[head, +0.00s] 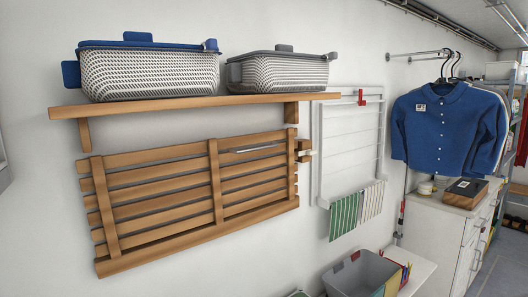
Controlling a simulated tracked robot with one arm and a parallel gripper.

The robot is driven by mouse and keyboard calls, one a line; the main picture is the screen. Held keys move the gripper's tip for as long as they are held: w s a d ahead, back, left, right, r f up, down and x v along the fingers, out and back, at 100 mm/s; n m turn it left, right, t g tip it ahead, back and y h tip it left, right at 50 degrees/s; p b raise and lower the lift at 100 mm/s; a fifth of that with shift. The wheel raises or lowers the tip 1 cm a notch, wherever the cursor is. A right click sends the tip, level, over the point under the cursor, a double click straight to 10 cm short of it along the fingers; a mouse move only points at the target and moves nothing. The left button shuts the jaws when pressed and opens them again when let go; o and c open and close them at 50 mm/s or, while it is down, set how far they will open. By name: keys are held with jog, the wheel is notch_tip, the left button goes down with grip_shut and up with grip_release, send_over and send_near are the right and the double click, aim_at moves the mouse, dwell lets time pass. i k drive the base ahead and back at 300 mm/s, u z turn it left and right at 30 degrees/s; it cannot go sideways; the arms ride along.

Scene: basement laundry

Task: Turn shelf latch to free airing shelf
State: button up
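The airing shelf (160,200) is a slatted wooden panel, upright and flat against the white wall at the left of the head view. A metal bar (258,148) lies along its upper right slats. The shelf latch (304,151) appears to be the small wooden block with a pale tip at the panel's upper right edge. It is too small to tell exactly how it is turned. My gripper is not in this view.
A wooden wall shelf (180,105) above holds two lidded baskets (150,72) (283,70). A white drying rack (350,145) with two cloths hangs right of the latch. Below stands a grey bin (362,275). A blue shirt (444,125) hangs above a white cabinet (432,235).

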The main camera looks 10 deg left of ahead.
aim_at(309, 152)
jog(key=i, duration=0.1)
jog(key=z, duration=0.05)
jog(key=k, duration=0.6)
jog(key=z, duration=0.45)
jog(key=i, duration=2.2)
jog(key=u, duration=0.8)
